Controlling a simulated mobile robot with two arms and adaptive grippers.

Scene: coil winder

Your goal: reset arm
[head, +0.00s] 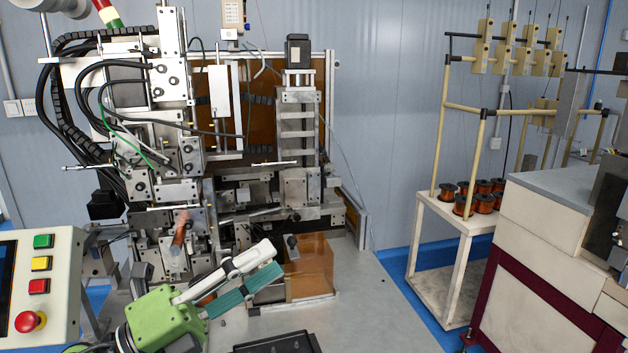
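My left gripper (271,262) comes in from the bottom left, with a green body and a white and a teal finger pointing up and right. The fingers lie close together in this view; I cannot tell whether there is a gap between them. No held object shows. They are in front of the lower part of the coil winder (297,120), near an amber translucent box (312,268). A blurred orange and pale piece (179,232) shows at the winder's lower left. My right gripper is not in view.
A control panel (62,262) with coloured buttons and a red knob stands at the left. The grey table (385,310) is clear on the right, with a black object (278,343) at its front. A rack (474,222) with copper spools and a pale cabinet (545,225) stand at the right.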

